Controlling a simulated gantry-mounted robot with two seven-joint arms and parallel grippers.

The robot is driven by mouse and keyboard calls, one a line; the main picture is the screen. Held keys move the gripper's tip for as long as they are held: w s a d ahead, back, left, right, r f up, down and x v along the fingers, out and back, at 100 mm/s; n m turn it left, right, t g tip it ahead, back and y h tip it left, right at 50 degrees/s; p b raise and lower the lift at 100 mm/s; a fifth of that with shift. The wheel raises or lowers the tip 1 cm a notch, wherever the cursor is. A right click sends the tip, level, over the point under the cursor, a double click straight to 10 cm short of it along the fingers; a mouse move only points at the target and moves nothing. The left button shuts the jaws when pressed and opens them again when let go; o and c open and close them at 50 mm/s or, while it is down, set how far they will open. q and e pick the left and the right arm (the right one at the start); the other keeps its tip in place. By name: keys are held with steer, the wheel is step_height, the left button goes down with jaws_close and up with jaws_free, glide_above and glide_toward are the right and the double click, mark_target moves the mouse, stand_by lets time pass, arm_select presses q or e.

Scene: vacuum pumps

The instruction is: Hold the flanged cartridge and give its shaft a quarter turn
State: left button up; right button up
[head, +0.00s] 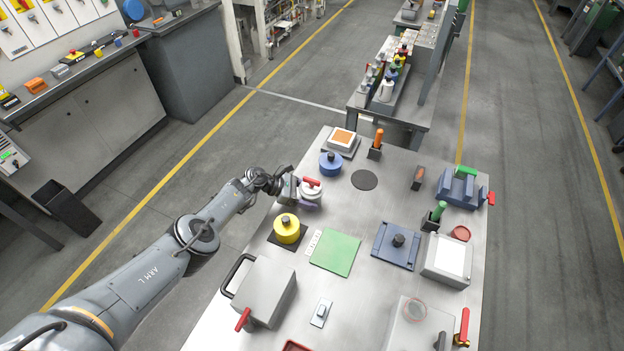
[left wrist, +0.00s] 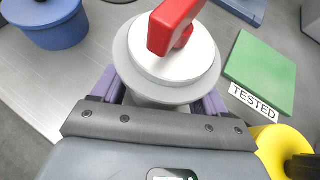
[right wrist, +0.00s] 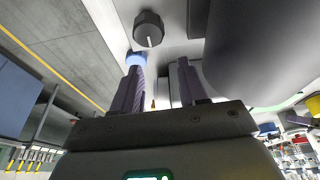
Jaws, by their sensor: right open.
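A silver flanged cartridge (head: 311,193) with a red handle on top is at the left edge of the bench, in the head view. In the left wrist view, its round flange (left wrist: 140,62) and the red handle (left wrist: 172,25) fill the upper middle. My left gripper (head: 305,203) has its purple fingers on either side of the body below the flange. The flange hides the fingertips, so I cannot tell whether they press on it. My right gripper (right wrist: 158,85) is open and empty in the right wrist view, and out of sight in the head view.
A blue pot (head: 330,163) and a yellow pot (head: 287,229) stand close by the cartridge. A green pad (head: 335,252) and a dark round mat (head: 364,180) lie to its right. A grey box with a handle (head: 264,291) is nearer. A dark knob (right wrist: 148,28) is ahead of my right gripper.

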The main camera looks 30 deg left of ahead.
arm_select(q)
steer(key=shift+c, duration=1.1)
steer(key=o, duration=0.8)
